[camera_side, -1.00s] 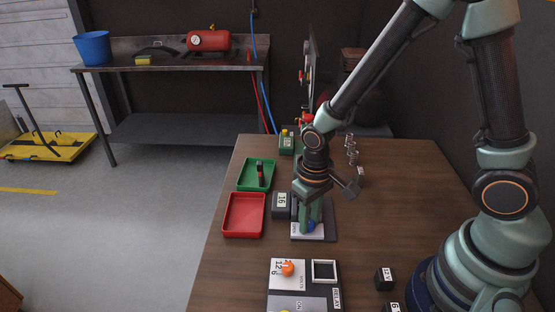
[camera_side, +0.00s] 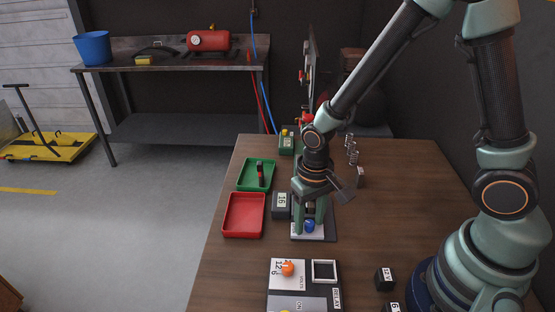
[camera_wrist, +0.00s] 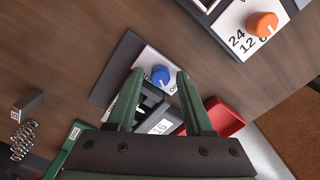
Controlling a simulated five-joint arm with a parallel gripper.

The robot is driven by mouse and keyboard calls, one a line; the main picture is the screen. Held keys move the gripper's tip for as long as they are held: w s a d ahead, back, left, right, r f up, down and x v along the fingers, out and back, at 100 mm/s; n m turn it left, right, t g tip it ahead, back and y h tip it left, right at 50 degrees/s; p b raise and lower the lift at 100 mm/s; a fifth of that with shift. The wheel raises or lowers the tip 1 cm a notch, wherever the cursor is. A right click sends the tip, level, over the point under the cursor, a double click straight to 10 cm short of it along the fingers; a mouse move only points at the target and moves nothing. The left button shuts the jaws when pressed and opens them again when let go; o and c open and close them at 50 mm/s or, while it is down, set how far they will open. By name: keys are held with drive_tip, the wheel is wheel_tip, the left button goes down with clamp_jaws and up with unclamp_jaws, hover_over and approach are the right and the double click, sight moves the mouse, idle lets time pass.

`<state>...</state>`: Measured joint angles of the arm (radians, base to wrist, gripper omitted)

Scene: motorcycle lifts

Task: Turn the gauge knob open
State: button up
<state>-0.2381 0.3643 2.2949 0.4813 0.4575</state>
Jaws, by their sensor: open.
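The blue knob (camera_side: 309,226) sits on a white plate (camera_side: 299,236) on a dark base on the wooden table. In the wrist view the blue knob (camera_wrist: 160,76) shows between the two fingertips, with part of a printed label beside it. My gripper (camera_side: 309,216) points down over the plate with its green fingers spread. In the wrist view my gripper (camera_wrist: 159,76) is open, one finger on each side of the knob. I cannot tell whether the fingertips are level with the knob or above it. A finger hides part of the label.
A black block marked 16 (camera_side: 282,206) stands close left of the plate. Red (camera_side: 227,232) and green (camera_side: 242,187) trays lie further left. A panel with an orange knob (camera_side: 287,268) and a square frame (camera_side: 324,271) is in front. The table's right middle is clear.

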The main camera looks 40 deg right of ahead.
drive_tip(key=shift+m, duration=1.1)
wheel_tip(320, 180, up, 12)
drive_tip(key=s+d+r+n+t, duration=0.2)
drive_tip(key=d+r+n+t, duration=0.2)
drive_tip(key=d+r, duration=0.3)
drive_tip(key=shift+d+r+n+t, duration=0.3)
drive_tip(key=shift+r+t, duration=0.5)
drive_tip(key=shift+r, duration=0.9)
drive_tip(key=shift+s+a, duration=0.1)
drive_tip(key=m+g, duration=0.6)
drive_tip(key=m, duration=0.6)
approach(310, 223)
wheel_tip(310, 223, down, 9)
drive_tip(key=shift+s, duration=0.15)
